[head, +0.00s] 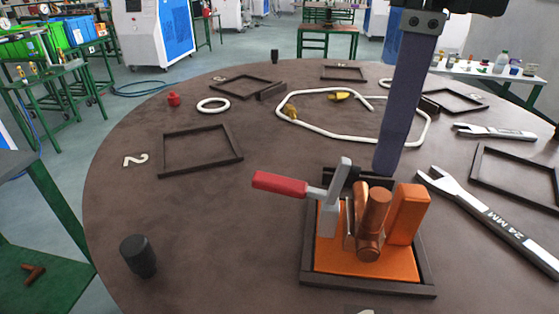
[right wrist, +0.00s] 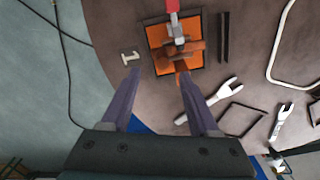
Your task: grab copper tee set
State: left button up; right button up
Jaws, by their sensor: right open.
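The copper tee set (head: 374,218) sits in an orange clamp fixture (head: 368,262) inside a dark square frame (head: 425,272) on the round brown table. A grey toggle lever with a red handle (head: 280,184) stands on the fixture's left side. In the right wrist view the copper tee (right wrist: 190,48) shows beyond the fingertips. My right gripper (head: 388,166) comes down from the top, just behind and above the fixture; one finger shows there. The right wrist view shows both fingers of the right gripper (right wrist: 160,85) wide apart with nothing between them. My left gripper is not in view.
A 24 mm wrench (head: 495,225) lies right of the fixture. A white hose loop (head: 350,130) with yellow ends lies behind. A black knob (head: 138,256) stands at front left. Empty dark frames (head: 200,150) lie around the table; its left front is mostly clear.

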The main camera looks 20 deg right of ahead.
aim_at(380, 194)
jog(key=f, duration=0.3)
jog(key=shift+d+f+p, duration=0.25)
jog(key=shift+d+p, duration=0.05)
jog(key=shift+f+p, duration=0.55)
jog(key=shift+f, duration=2.6)
grip_shut()
